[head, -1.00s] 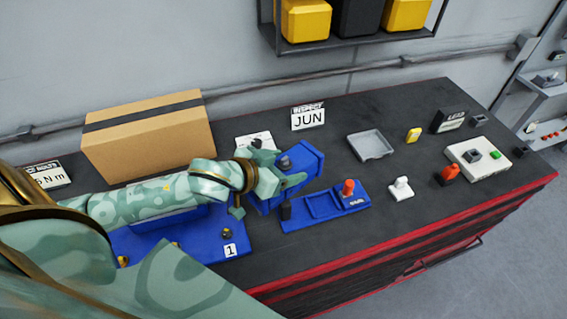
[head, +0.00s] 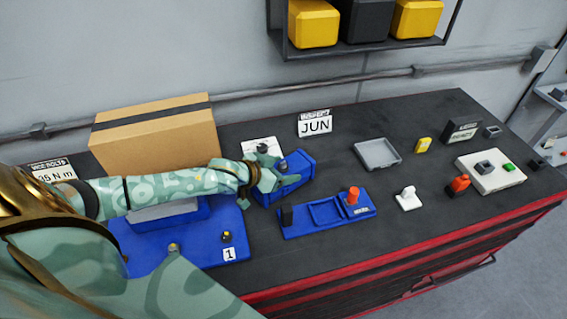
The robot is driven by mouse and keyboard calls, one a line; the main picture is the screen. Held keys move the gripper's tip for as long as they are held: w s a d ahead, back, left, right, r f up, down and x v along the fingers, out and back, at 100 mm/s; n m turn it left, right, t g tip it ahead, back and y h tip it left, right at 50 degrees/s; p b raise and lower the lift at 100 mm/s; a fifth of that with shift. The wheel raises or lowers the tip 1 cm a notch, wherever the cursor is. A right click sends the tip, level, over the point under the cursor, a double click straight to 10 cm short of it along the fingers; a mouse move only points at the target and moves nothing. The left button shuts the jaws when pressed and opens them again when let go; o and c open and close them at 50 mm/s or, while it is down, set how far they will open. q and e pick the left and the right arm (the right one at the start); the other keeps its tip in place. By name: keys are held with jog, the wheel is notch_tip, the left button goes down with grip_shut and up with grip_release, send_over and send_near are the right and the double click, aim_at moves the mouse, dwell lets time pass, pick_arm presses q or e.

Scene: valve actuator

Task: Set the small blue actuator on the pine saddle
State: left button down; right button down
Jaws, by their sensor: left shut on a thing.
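A small blue actuator (head: 296,184) with a dark knob on top is at the middle of the bench. My left gripper (head: 270,178) is shut on it, at its left side. The fingers hide part of its left side, and I cannot tell whether its underside touches the bench. I cannot make out a pine saddle; the arm hides part of the bench to the left. A blue plate (head: 205,248) marked 1, with small yellow and dark studs, lies under my left arm. My right gripper is not in view.
A blue holder (head: 296,229) with an orange knob lies just in front of the actuator. A cardboard box (head: 155,140) and a JUN sign (head: 314,123) stand behind. A grey tray (head: 377,153), a white knobbed piece (head: 407,199) and a white box (head: 492,178) are to the right.

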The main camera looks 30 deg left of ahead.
pick_arm(q)
jog(key=shift+w, duration=0.1)
dwell(0.3)
jog(key=shift+c, duration=1.4)
grip_release()
jog(key=shift+f, duration=0.25)
jog(key=shift+o, duration=0.3)
jog(key=shift+r, duration=0.15)
